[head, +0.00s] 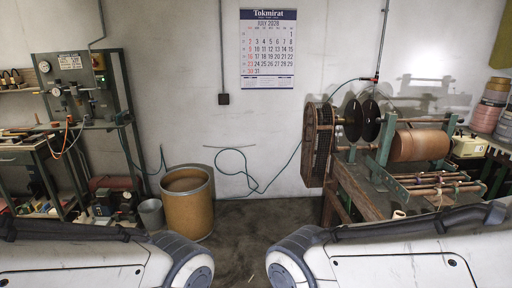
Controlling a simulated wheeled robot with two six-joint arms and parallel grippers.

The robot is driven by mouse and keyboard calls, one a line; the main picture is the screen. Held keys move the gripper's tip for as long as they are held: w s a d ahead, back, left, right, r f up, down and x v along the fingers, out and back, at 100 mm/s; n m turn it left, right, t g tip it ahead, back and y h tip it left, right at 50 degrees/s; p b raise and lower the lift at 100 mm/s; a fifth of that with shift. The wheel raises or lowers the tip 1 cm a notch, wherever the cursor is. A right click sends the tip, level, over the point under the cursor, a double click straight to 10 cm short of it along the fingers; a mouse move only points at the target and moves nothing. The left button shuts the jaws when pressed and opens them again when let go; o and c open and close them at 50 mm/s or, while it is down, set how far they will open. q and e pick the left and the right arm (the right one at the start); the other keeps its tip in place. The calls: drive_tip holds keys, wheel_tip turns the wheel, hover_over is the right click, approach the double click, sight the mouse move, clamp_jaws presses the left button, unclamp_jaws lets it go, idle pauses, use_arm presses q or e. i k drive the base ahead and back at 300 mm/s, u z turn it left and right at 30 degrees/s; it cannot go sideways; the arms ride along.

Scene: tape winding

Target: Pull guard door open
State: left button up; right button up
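A winding machine stands at the right, with a copper-brown roll (420,145) and two dark discs (361,120). At its left end is a brown mesh guard (318,145), upright and facing left. It appears to be the guard door, but I cannot tell from here whether it is shut or ajar. No handle can be made out on it. Only white links of my two arms show at the bottom left and bottom right. Neither gripper is in view, so their states are hidden, and nothing of mine is seen touching the guard.
A brown drum (187,208) and a grey bucket (151,214) stand against the wall at the left. A cluttered green workbench (50,140) is farther left. A green hose (262,186) hangs along the wall to the machine. The floor (240,225) in the middle is clear.

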sight(303, 145)
drive_tip(key=z, duration=0.3)
drive_tip(key=i, duration=2.3)
drive_tip(key=u, duration=0.25)
